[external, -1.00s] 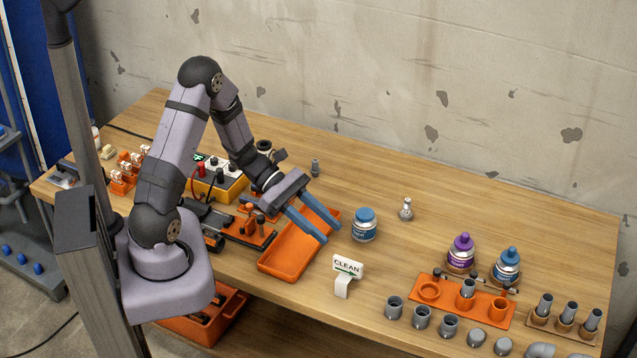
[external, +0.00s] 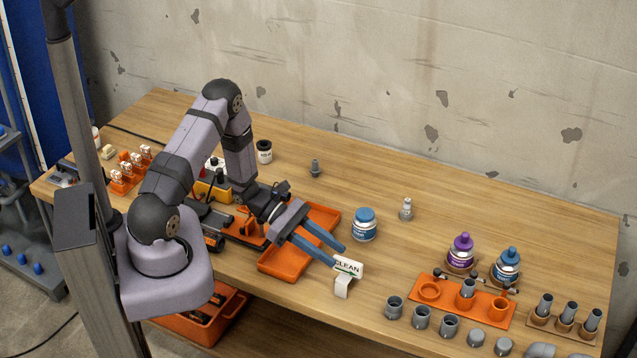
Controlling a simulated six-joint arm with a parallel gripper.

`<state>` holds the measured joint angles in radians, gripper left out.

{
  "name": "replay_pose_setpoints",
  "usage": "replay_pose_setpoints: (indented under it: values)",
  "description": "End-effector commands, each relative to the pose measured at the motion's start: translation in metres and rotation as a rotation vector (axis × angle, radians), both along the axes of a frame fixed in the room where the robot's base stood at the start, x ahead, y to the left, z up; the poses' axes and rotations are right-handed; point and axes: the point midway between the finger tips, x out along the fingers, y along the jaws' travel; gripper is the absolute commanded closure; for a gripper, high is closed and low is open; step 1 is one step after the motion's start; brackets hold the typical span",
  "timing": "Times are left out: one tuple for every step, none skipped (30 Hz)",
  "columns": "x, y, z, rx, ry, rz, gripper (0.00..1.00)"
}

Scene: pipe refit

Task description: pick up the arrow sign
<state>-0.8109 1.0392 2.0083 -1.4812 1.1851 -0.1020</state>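The arrow sign (external: 349,268) is a small white plate reading "CLEAN" with a green arrow. It stands upright on a white stand (external: 342,287) near the front edge of the table. My gripper (external: 340,256) has two blue fingers spread apart, with a clear gap between them. The near fingertip is at the sign's left edge and overlaps it in the picture. The far fingertip is behind and above the sign. Whether a finger touches the sign cannot be told.
An orange tray (external: 275,263) lies under my gripper. The table's back right is mostly clear.

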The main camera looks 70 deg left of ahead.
Motion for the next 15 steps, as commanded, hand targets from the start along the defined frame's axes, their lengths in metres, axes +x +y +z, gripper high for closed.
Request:
replay_pose_setpoints:
  values:
    - [0.002,-0.004,0.000,-0.001,0.001,-0.003,0.67]
    - [0.003,-0.004,-0.001,0.000,0.000,-0.002,0.67]
    - [0.003,-0.005,-0.001,0.000,0.000,-0.001,0.67]
    - [0.004,-0.005,-0.002,0.000,0.000,-0.001,0.67]
    - [0.004,-0.004,-0.002,0.001,-0.001,0.000,0.67]
    - [0.004,-0.005,-0.002,0.001,-0.001,0.000,0.67]
    - [0.005,-0.006,-0.002,0.000,0.000,-0.001,0.67]
    - [0.005,-0.007,-0.002,-0.001,0.001,-0.002,0.67]
    - [0.007,-0.009,-0.002,-0.001,0.001,-0.003,0.67]
    - [0.008,-0.011,-0.002,0.000,0.000,-0.004,0.67]
    - [0.010,-0.013,-0.003,-0.001,0.001,-0.004,0.67]
    - [0.013,-0.017,-0.004,-0.002,0.002,-0.003,0.67]
    - [0.014,-0.020,-0.004,-0.002,0.002,-0.005,0.67]
    - [0.017,-0.022,-0.005,-0.001,0.001,-0.005,0.67]
    - [0.020,-0.026,-0.007,-0.001,0.001,-0.005,0.67]
